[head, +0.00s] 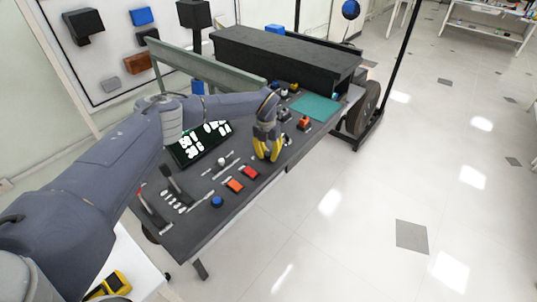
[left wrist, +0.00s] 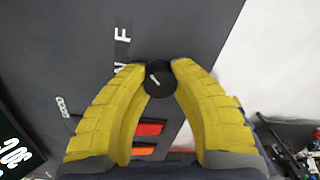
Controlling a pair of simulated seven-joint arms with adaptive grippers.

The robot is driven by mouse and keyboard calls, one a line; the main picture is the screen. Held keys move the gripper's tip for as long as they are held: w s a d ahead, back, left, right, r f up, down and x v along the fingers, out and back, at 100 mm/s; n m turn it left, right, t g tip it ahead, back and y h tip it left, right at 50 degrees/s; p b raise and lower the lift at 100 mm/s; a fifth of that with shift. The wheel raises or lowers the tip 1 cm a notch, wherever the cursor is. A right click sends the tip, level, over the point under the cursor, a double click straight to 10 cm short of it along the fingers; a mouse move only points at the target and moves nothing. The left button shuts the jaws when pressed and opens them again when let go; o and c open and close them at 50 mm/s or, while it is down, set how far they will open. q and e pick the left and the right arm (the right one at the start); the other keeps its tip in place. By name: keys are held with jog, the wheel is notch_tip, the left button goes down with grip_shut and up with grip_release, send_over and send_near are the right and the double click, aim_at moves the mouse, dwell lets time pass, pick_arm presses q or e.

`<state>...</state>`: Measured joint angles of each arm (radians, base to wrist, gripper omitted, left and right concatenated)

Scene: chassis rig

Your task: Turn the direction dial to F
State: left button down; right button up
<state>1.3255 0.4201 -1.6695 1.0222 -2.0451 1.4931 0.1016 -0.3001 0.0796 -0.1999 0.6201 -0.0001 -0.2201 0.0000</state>
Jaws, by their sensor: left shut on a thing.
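The direction dial (left wrist: 160,84) is a small round black knob with a short white mark, seen in the left wrist view. The mark slants on its top. A white letter F (left wrist: 122,34) is printed on the dark panel just above and left of the dial, with another letter partly hidden below it. My left gripper (left wrist: 164,72) has its yellow fingertips closed on the dial from both sides. In the head view the left gripper (head: 266,152) points down at the panel's front edge, and it hides the dial there. My right gripper is not in view.
The dark control panel (head: 215,185) carries a red button (head: 250,172), an orange button (head: 235,186), a blue knob (head: 217,201), levers at the left and a lit screen (head: 192,150). A black box (head: 285,55) stands behind. Open floor lies to the right.

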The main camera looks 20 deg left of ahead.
aim_at(267, 152)
pick_arm(q)
jog(key=c, duration=0.9)
grip_release()
jog(key=shift+c, duration=0.2)
jog(key=shift+r, duration=0.15)
notch_tip(267, 152, up, 12)
jog(key=shift+a, duration=0.35)
jog(key=shift+w+f, duration=0.1)
jog(key=shift+f, duration=0.1)
